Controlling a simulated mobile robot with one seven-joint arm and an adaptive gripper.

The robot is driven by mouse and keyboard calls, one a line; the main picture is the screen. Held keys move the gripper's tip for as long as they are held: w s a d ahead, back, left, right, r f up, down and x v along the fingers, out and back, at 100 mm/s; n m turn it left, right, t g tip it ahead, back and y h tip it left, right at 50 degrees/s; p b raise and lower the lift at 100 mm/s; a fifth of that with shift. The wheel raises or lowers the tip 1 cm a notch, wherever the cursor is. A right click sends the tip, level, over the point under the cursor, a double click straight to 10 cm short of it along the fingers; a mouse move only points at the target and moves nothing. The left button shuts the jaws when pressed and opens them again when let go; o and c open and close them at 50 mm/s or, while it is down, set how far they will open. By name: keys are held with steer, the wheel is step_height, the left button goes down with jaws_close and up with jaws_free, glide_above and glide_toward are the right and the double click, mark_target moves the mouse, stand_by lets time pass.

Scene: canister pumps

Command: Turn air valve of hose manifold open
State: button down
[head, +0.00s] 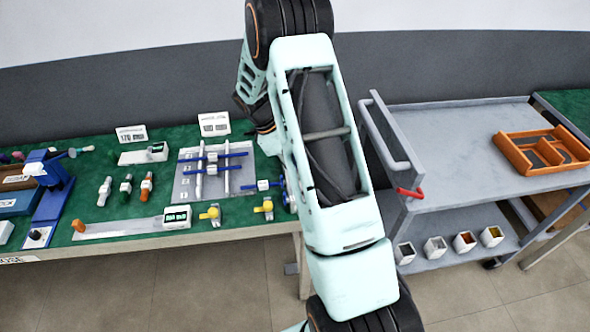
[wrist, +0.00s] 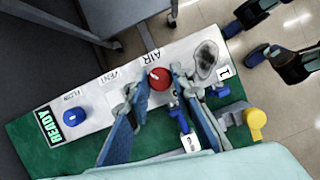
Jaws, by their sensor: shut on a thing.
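In the wrist view the hose manifold is a white panel (wrist: 98,98) with printed labels, AIR among them. A round red knob (wrist: 159,78) with a small pale mark sits by the AIR label; I take it as the air valve. My gripper (wrist: 158,84) has its two blue fingers on either side of this knob, shut on it. In the head view my arm covers the gripper, and I cannot make out the manifold there.
Blue fittings and a yellow valve (wrist: 255,120) lie close to the gripper's right in the wrist view. The green bench (head: 120,240) carries several other devices. A grey cart (head: 450,120) with an orange tray (head: 542,150) stands to the right.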

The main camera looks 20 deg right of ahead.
steer(key=m+g, duration=0.1)
steer(key=m, duration=0.2)
steer(key=shift+w+d+m+y+b, duration=0.1)
steer(key=shift+m+y+b, duration=0.3)
steer(key=shift+m+g+y+b, duration=0.3)
steer(key=shift+m+g+y, duration=0.2)
steer(key=shift+m, duration=1.2)
steer(key=c, duration=1.7)
jaws_free()
steer(key=v, duration=1.2)
steer(key=shift+w, duration=0.1)
